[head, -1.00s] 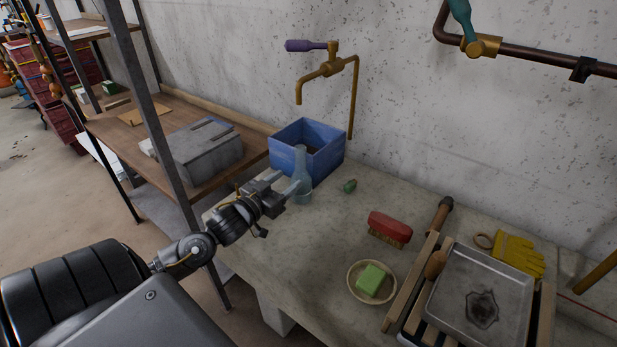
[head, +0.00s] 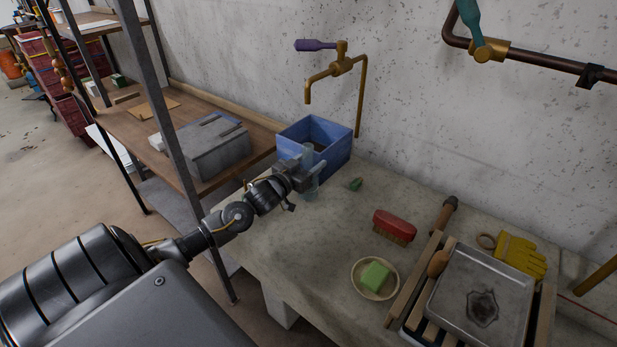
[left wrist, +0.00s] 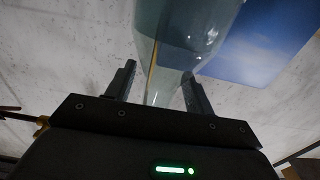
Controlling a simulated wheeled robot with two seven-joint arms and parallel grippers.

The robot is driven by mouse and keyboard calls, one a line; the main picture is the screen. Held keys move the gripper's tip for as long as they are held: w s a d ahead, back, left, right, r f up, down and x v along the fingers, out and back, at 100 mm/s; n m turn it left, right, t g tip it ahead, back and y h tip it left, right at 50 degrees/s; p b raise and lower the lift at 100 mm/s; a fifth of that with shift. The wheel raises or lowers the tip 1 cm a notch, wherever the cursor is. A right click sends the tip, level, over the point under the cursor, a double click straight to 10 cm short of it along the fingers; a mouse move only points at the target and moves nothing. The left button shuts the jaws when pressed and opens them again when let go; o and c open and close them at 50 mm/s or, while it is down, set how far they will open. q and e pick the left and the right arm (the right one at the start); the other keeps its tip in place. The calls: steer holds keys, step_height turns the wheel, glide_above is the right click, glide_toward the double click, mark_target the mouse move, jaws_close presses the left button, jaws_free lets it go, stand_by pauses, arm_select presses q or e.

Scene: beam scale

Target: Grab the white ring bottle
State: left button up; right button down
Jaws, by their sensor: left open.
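One bottle shows, a pale blue-green, see-through bottle (head: 311,194) standing on the stone counter in front of the blue box. I cannot make out a white ring on it. My left gripper (head: 312,174) is open at the bottle and hides much of its upper part in the head view. In the left wrist view the bottle (left wrist: 178,35) shows large, its narrower part between the two open fingers (left wrist: 160,78). I cannot tell whether either finger touches it. My right gripper is not in view.
The blue box (head: 335,155) stands right behind the bottle, under a brass tap (head: 338,68). A metal shelf post (head: 170,120) stands left of my arm.

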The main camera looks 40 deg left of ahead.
arm_select(q)
steer(key=shift+w, duration=0.5)
jaws_close()
steer(key=shift+r, duration=0.15)
